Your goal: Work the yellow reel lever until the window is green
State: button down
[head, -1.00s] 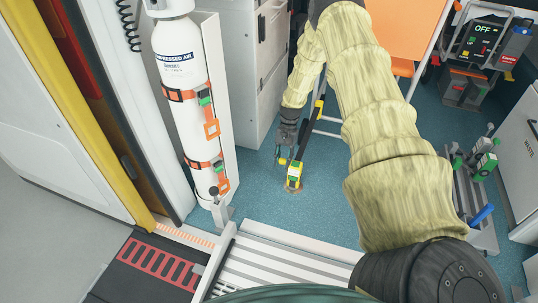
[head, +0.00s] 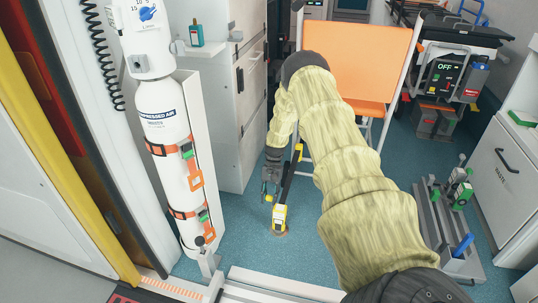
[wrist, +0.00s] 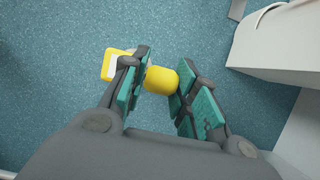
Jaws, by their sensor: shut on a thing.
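The reel (head: 280,217) is a small yellow unit on the blue floor, with a dark strap rising from it. In the wrist view, its yellow frame (wrist: 107,66) shows left of my fingers. The window (wrist: 116,65) looks whitish there, partly hidden by a finger. My gripper (head: 268,191) points down beside the reel's left side. In the wrist view, my gripper (wrist: 160,85) has its teal-padded fingers on both sides of the rounded yellow lever end (wrist: 161,79), shut on it. The rest of the lever is hidden.
A strapped compressed-air cylinder (head: 172,150) stands at left, with a white cabinet (head: 225,105) behind. An orange chair (head: 357,55) is behind my arm. A grey rail with clamps (head: 448,225) lies at right. Blue floor around the reel is clear.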

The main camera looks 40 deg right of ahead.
jog(key=c, duration=1.1)
grip_release()
jog(key=v, duration=1.2)
